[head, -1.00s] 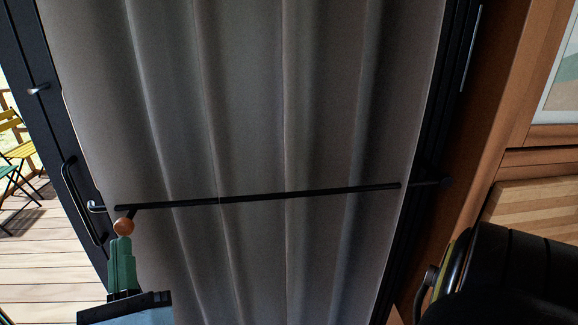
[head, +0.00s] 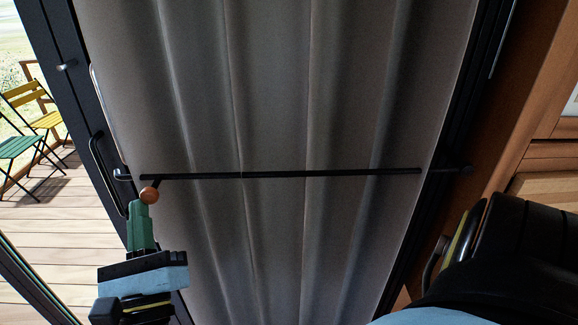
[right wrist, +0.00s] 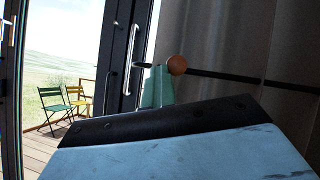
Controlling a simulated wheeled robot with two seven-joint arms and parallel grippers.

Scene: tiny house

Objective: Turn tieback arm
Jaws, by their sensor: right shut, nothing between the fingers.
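The tieback arm (head: 290,174) is a thin black rod lying nearly level across the grey curtain (head: 265,90). Its round wooden knob (head: 149,194) is near the left end, and the right end meets the dark frame on the right. In the right wrist view the knob (right wrist: 177,65) and part of the rod (right wrist: 230,79) show. My right gripper (head: 141,208), with green fingers, is shut and empty, its tips right at the knob's lower side; I cannot tell whether they touch. My left gripper is not in view.
A dark glass door with a handle (head: 106,174) stands at the left. Outside are a wooden deck (head: 50,235), a green chair (head: 18,150) and a yellow chair (head: 38,112). Wooden trim (head: 500,110) borders the right. My own arm parts fill the lower right.

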